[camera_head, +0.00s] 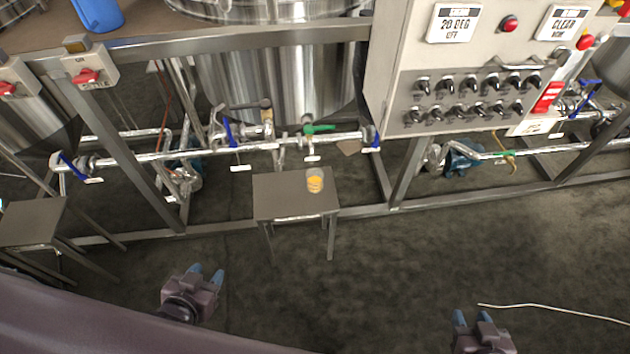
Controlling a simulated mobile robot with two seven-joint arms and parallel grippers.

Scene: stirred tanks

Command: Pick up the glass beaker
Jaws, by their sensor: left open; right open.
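The glass beaker (315,181) stands on the small metal table (278,194), near its right edge. It has orange-yellow contents in its lower part. My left gripper (206,272) is open and empty, in front of the table and to its left, well apart from the beaker. My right gripper (471,318) is open and empty at the bottom edge of the view, to the right of the table and far from the beaker.
A pipe with valves (262,146) runs just behind the table, below a large steel tank (275,75). A control panel (460,80) hangs at the upper right. Another small table (32,221) stands at left. A pale hose (550,309) lies on the otherwise clear right floor.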

